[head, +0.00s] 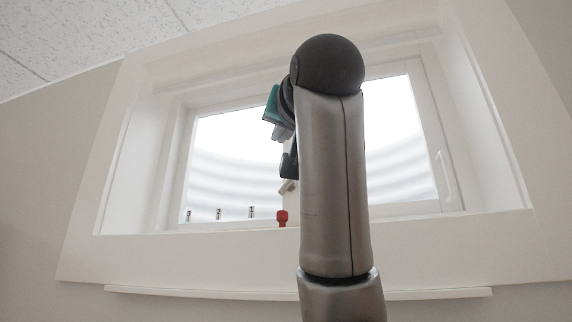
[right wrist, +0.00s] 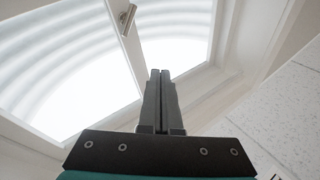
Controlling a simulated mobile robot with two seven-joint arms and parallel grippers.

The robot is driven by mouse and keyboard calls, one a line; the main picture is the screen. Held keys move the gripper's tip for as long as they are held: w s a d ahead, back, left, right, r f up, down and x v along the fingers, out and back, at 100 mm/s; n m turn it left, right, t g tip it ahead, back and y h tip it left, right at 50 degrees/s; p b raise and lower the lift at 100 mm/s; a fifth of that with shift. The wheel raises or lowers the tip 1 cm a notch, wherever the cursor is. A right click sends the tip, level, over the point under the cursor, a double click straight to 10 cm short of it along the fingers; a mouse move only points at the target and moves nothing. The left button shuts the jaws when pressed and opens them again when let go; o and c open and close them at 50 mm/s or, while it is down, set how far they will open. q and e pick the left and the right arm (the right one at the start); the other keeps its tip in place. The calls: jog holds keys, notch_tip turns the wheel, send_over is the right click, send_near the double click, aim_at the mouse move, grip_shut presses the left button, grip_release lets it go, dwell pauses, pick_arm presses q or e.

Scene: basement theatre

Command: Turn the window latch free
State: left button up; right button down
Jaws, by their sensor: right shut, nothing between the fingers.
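The window latch is a small grey metal handle (right wrist: 128,20) on the white bar between the two panes in the right wrist view. In the head view a small part of it (head: 287,187) shows just below my right gripper (head: 289,172), mostly hidden by my arm. In the right wrist view the same gripper (right wrist: 160,73) has its two dark fingers together, empty. Its tips are apart from the latch in that picture; the depth between them is hard to tell. My left gripper is in neither view.
The white window frame (head: 175,190) sits in a deep recess. A red object (head: 282,218) and several small dark and light items, such as one at the left (head: 188,215), stand along the sill. A white handle (head: 443,175) is on the right side. My right arm blocks the middle.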

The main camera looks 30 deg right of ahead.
jog(key=w+n+g+h, duration=0.1)
jog(key=n, duration=0.2)
jog(key=w+n+h+p, duration=0.1)
jog(key=w+n+h, duration=0.1)
jog(key=n, duration=0.2)
jog(key=w+n+g+h, duration=0.1)
jog(key=w+n, duration=0.1)
jog(key=n, duration=0.1)
jog(key=shift+w+d+f+g+h+p, duration=0.1)
jog(key=shift+w+d+g+h+p, duration=0.15)
jog(key=shift+g+h+p, duration=0.1)
jog(key=r+p, duration=0.2)
jog(key=p, duration=0.4)
send_over(289, 184)
jog(key=w+a, duration=0.1)
jog(key=a, duration=0.2)
jog(key=shift+s+d+f+b, duration=0.25)
jog(key=shift+s+d+f, duration=0.2)
jog(key=shift+f, duration=0.2)
jog(key=shift+s+d+f+b, duration=0.25)
jog(key=shift+s+d+f, duration=0.05)
jog(key=shift+s+f, duration=0.3)
